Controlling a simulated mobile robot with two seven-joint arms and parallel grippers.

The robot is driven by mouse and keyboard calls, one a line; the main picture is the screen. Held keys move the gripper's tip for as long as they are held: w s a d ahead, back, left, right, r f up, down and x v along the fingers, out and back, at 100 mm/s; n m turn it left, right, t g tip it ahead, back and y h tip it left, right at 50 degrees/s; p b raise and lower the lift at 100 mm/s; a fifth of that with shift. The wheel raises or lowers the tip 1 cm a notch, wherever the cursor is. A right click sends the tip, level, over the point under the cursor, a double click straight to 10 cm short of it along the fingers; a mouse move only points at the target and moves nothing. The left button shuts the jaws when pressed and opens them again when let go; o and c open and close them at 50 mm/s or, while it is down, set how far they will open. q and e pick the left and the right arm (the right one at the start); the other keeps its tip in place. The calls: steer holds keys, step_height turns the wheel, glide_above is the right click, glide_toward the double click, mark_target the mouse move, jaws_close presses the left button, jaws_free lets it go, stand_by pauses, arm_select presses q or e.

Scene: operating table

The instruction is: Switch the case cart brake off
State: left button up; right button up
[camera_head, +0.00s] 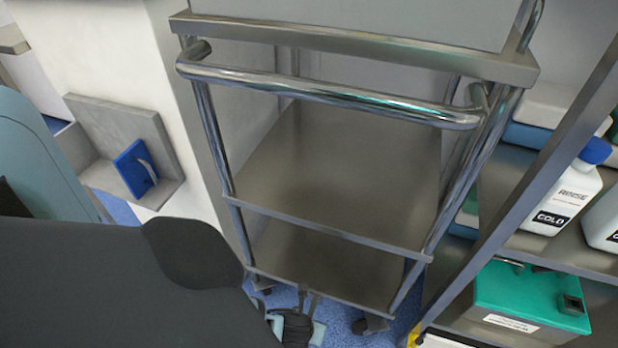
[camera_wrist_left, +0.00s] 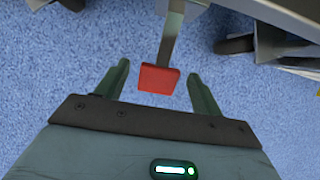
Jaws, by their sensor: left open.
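The case cart (camera_head: 330,210) is a steel frame with shelves and a push bar across its front. Its brake pedal (camera_wrist_left: 158,80) is a red plate on a grey lever, low over the blue floor in the left wrist view. My left gripper (camera_wrist_left: 159,72) is open, with one finger on each side of the red pedal and gaps showing on both sides. Contact with the pedal is not visible. In the head view my left gripper (camera_head: 308,296) is down at the cart's lower front edge, and the pedal is hidden there. My right gripper is not in view.
A shelf rack on the right holds a white bottle (camera_head: 564,190) with a blue cap and a green-lidded box (camera_head: 525,300). A cart caster (camera_head: 370,325) stands near my gripper. A blue item (camera_head: 135,168) sits in a grey wall recess at left.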

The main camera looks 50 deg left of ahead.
arm_select(q)
steer(key=shift+w+f, duration=0.1)
steer(key=shift+f, duration=0.2)
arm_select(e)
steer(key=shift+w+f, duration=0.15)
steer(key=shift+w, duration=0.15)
arm_select(q)
steer(key=shift+c, duration=0.5)
